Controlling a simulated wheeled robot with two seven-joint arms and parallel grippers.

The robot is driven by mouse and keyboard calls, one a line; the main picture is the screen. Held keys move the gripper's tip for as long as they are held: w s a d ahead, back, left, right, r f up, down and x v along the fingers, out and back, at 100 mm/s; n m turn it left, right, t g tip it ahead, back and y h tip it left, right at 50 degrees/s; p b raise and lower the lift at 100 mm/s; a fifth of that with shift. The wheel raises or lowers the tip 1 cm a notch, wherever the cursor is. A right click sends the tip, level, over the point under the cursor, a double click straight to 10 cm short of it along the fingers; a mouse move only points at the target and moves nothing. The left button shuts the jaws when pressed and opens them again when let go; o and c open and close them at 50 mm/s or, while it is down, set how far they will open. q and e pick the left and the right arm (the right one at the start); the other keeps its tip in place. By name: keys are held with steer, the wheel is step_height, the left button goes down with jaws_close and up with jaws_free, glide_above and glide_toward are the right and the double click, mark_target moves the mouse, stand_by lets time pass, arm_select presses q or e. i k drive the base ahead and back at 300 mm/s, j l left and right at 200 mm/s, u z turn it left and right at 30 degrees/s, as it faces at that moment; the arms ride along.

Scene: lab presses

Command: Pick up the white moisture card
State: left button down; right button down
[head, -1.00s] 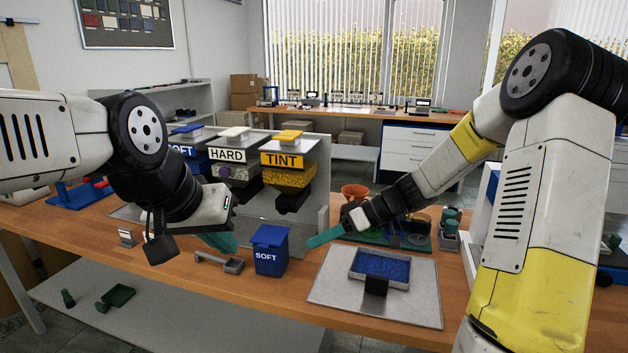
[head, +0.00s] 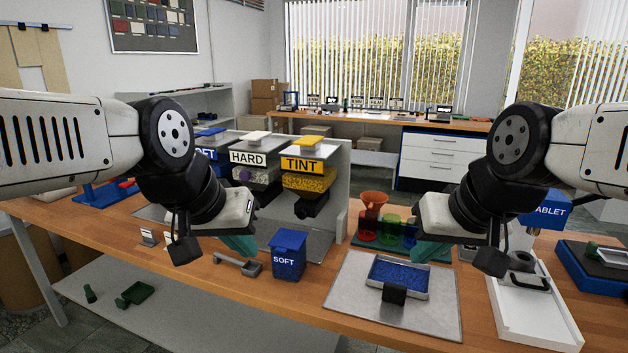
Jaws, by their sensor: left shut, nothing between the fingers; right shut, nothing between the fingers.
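I cannot make out a white moisture card for certain. Two small pale-faced card-like pieces, one a small stand (head: 148,237), are on the bench at the left, partly behind my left wrist. My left gripper (head: 242,246) is shut and empty, its teal fingers above the bench just left of the blue SOFT bin (head: 288,258). My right gripper (head: 424,254) is shut and empty, its teal fingers above the far right part of the grey mat, near the tray of blue granules (head: 397,293).
The HARD (head: 249,158) and TINT (head: 301,165) dispensers stand behind the SOFT bin. A grey scoop (head: 240,264) lies in front of my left gripper. A white tray (head: 535,320) is at the right.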

mark_target(167, 236)
steer(key=i+j, duration=0.1)
steer(key=j, duration=0.6)
steer(key=i+j, duration=0.1)
steer(key=j, duration=0.6)
steer(key=i+j, duration=0.1)
steer(key=j, duration=0.6)
steer(key=i+j, duration=0.1)
steer(key=j, duration=0.65)
steer(key=i+j, duration=0.1)
steer(key=j, duration=0.6)
